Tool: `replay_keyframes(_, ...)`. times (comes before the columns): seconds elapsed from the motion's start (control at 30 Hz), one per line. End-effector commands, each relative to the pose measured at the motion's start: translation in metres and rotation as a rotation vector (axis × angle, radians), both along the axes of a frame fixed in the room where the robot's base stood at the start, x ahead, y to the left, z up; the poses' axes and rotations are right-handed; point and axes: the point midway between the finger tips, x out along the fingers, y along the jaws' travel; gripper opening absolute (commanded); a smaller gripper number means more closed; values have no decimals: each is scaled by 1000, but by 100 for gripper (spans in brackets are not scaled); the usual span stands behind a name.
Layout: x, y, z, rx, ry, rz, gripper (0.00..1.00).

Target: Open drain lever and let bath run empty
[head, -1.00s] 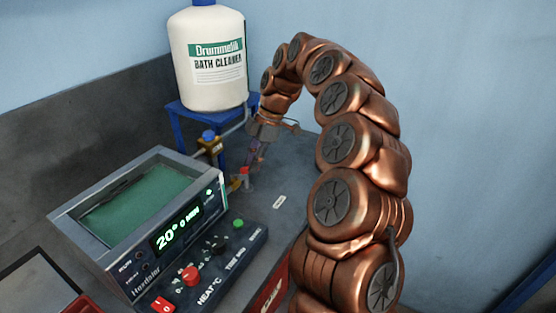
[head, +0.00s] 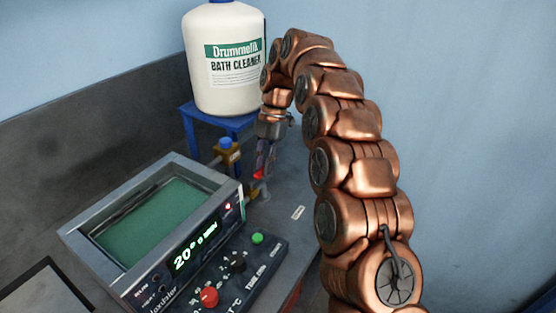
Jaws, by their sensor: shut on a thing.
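The ultrasonic bath (head: 75,238) stands at the lower left, with green liquid (head: 150,220) in its basin. Its display reads 20°. A red drain lever (head: 258,174) sits by the drain fitting beside the bath's right rear corner. My gripper (head: 262,165) comes down from above and is shut on the red lever, largely covering it. Whether liquid is flowing out cannot be seen.
A white bottle of bath cleaner (head: 230,85) stands on a blue stand (head: 188,118) at the back. A blue and brass valve (head: 227,150) is left of my gripper. A small label (head: 298,212) lies on the grey bench. The wall is close behind.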

Motion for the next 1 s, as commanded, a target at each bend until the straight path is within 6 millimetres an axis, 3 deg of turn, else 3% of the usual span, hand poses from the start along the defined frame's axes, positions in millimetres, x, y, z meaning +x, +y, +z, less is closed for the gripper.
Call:
replay_keyframes(0.47,0,7,1,3,-5,24,0)
replay_keyframes(0.5,0,6,1,3,-5,23,21)
replay_keyframes(0.7,0,5,1,1,-3,20,42)
replay_keyframes(1.0,0,4,0,1,-2,19,44)
